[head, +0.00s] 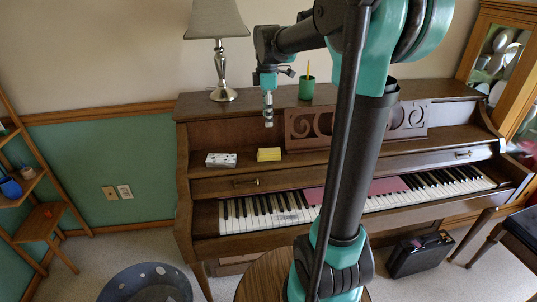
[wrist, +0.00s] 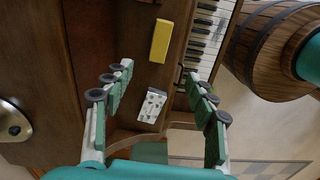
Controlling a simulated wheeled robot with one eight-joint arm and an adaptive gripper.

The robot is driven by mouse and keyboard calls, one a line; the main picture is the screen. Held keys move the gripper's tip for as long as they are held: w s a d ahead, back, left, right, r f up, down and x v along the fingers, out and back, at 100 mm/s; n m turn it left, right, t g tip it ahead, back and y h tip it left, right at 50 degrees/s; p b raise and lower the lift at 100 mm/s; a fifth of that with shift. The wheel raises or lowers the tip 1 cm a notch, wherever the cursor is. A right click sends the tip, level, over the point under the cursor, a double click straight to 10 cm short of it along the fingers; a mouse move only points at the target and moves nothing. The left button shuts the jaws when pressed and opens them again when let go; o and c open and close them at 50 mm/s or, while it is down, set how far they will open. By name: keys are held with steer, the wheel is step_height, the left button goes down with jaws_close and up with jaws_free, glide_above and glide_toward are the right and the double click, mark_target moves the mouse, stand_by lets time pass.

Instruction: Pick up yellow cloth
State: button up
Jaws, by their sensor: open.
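The yellow cloth (head: 269,154) looks like a small block and lies on the piano's wooden shelf above the keys, left of the carved music stand. In the wrist view the yellow cloth (wrist: 161,41) lies a little beyond the fingertips, near the shelf's edge by the keys. My gripper (head: 268,108) hangs above the cloth, pointing down, clearly apart from it. In the wrist view my gripper (wrist: 158,72) has its two fingers spread wide with nothing held between them.
A white patterned box (head: 221,160) lies left of the cloth; this box (wrist: 152,106) shows between my fingers in the wrist view, below them. A lamp (head: 223,75) and a green cup (head: 307,90) stand on the piano top. The carved music stand (head: 300,128) rises close on the right.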

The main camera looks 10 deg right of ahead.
glide_above(269, 150)
steer(key=f, duration=1)
steer(key=shift+s+a, duration=0.1)
steer(key=shift+a, duration=0.15)
steer(key=shift+d+f, duration=0.2)
steer(key=shift+f, duration=2.55)
steer(key=shift+c, duration=0.6)
steer(key=c, duration=1.1)
steer(key=shift+r, duration=0.1)
step_height(269, 150, up, 20)
steer(key=shift+f, duration=0.1)
